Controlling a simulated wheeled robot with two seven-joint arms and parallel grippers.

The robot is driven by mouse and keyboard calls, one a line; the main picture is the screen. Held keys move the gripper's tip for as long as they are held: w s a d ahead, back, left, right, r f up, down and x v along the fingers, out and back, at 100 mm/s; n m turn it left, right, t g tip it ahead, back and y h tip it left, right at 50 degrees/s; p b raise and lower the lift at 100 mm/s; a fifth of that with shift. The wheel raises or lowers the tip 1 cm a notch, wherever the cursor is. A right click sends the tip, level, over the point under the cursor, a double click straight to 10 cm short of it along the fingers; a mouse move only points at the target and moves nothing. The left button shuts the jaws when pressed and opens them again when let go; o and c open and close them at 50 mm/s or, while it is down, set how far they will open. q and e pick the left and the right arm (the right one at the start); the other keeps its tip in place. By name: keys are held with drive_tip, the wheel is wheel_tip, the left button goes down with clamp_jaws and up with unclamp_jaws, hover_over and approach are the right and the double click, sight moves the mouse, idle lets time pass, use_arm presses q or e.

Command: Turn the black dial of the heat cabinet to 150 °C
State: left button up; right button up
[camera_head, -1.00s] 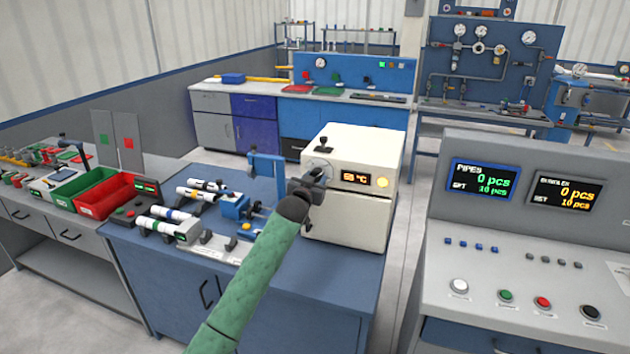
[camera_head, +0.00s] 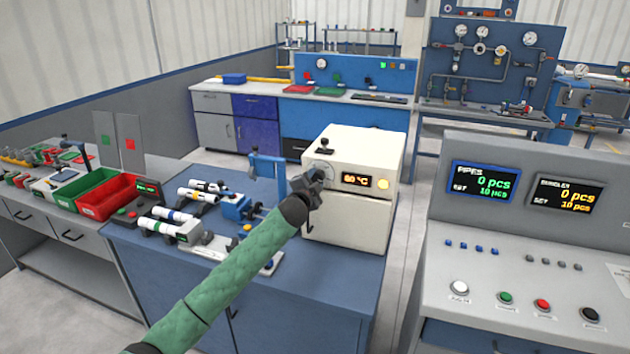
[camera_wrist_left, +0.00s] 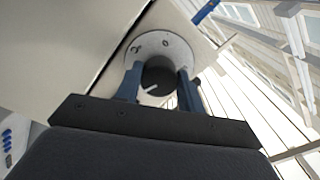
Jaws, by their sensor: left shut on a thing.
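The cream heat cabinet (camera_head: 346,222) stands on the blue bench in the head view. Its orange display (camera_head: 357,180) seems to read 80 °C. My left gripper (camera_head: 313,183) is at the left of the cabinet's front, beside the display, and covers the dial there. In the left wrist view, the black dial (camera_wrist_left: 158,76) sits on a round grey plate (camera_wrist_left: 165,46). The two fingers of my left gripper (camera_wrist_left: 160,88) are shut on it, one on each side. A light pointer mark shows on the dial's face. My right gripper is not in view.
Pipes on holders (camera_head: 178,222) and a blue fixture (camera_head: 268,168) stand left of the cabinet. Red and green bins (camera_head: 108,193) are further left. A grey console (camera_head: 535,240) with two screens and buttons stands at the right.

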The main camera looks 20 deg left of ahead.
use_arm(q)
drive_tip(key=shift+f+m, duration=0.1)
drive_tip(key=shift+m, duration=1.3)
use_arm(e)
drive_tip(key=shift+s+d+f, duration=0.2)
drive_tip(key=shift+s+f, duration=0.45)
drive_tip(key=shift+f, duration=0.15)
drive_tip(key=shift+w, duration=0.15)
use_arm(q)
drive_tip(key=o, duration=0.7)
drive_tip(key=shift+o, duration=1.3)
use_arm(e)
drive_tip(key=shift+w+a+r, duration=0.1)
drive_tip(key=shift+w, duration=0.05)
